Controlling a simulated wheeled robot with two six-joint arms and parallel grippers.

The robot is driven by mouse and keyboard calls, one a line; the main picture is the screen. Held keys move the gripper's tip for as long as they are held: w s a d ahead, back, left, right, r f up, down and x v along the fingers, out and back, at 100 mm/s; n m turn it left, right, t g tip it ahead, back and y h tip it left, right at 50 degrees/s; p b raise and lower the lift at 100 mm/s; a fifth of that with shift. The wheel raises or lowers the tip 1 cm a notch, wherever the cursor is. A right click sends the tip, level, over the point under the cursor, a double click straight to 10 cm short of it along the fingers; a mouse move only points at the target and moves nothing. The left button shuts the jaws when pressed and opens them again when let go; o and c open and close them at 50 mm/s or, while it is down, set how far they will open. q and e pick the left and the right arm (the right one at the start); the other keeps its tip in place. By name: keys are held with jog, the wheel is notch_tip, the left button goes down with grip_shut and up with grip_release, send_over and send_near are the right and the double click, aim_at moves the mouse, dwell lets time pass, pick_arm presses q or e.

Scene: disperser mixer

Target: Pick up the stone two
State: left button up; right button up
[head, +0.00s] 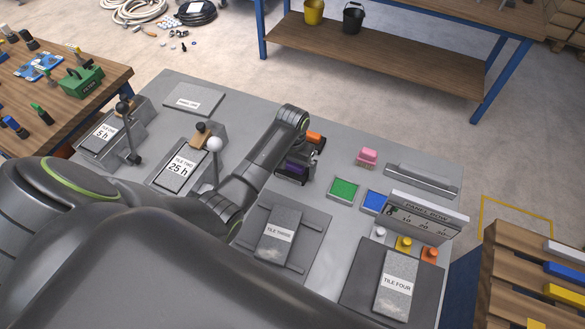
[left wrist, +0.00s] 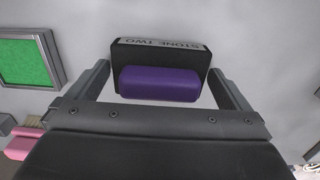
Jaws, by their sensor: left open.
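Stone two is a purple block on a black holder (left wrist: 160,55) labelled "STONE TWO" in the left wrist view. In the head view its purple part (head: 296,168) shows on the grey bench, partly covered by my left arm. My left gripper (left wrist: 159,70) is open, with one finger to each side of the stone and gaps visible between fingers and stone. I cannot tell exactly how far above the bench the fingertips are. My right gripper is not in view.
A pink block (head: 367,157) stands to the right. Green (head: 343,190) and blue (head: 375,201) pads lie near the labelled panel (head: 425,217). A lever with a white knob (head: 214,145) stands left of my arm.

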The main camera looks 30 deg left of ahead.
pick_arm(q)
jog(key=c, duration=0.9)
jog(key=shift+r, duration=0.15)
notch_tip(320, 180, up, 10)
jog(key=shift+f+b, duration=0.1)
jog(key=shift+b, duration=0.35)
jog(key=o, duration=0.6)
jog(key=c, duration=0.3)
